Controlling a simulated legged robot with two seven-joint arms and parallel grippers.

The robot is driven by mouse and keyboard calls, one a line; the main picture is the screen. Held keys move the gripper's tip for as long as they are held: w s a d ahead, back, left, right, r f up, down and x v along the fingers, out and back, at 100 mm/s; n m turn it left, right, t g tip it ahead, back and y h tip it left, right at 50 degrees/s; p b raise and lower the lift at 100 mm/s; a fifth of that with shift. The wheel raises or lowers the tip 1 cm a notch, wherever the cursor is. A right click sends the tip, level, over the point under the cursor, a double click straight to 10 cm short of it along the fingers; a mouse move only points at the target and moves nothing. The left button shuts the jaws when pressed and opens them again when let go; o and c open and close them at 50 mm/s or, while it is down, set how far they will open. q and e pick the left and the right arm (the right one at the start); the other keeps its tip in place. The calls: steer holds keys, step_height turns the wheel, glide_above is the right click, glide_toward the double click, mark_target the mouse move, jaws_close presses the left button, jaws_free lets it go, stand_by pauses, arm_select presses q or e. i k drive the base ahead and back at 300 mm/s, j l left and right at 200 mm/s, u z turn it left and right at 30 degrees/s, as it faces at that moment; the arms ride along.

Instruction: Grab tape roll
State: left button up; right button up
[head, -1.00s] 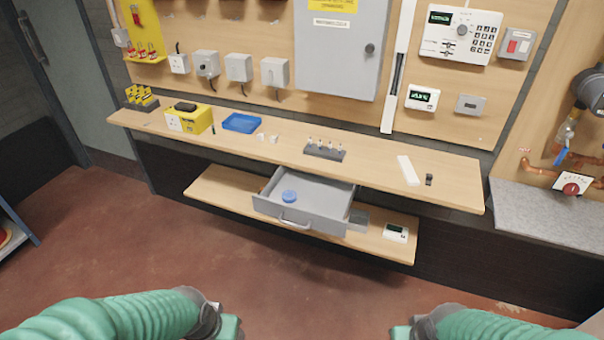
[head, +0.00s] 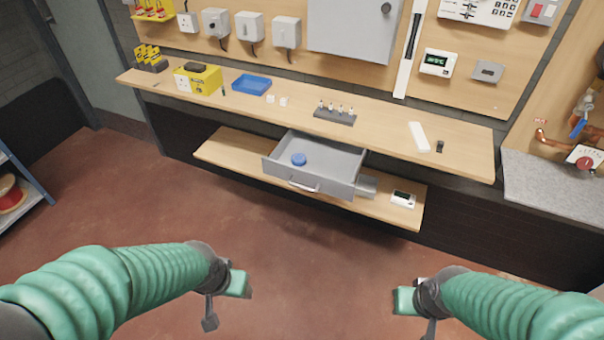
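The blue tape roll (head: 299,159) lies inside the open grey drawer (head: 330,184), towards its left side. The drawer is pulled out below the long wooden worktop (head: 380,133), at the level of the lower shelf. My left gripper (head: 225,300) is at the bottom of the view, left of the drawer and well short of it. My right gripper (head: 412,308) is at the bottom right, also well short of the drawer. Neither gripper touches anything. Their fingers are too poorly seen to tell open from shut.
The worktop overhangs the back of the drawer and carries a yellow box (head: 198,79), a blue tray (head: 252,85) and a dark rack (head: 335,115). A small white device (head: 403,199) lies on the lower shelf (head: 232,152). The red floor before the drawer is clear.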

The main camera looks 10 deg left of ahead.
mark_target(297, 160)
steer(key=i+j, duration=0.55)
steer(key=i+j+z, duration=0.1)
steer(key=i+j, duration=0.5)
steer(key=j, duration=0.15)
steer(key=i+j, duration=0.55)
steer(key=j, duration=0.15)
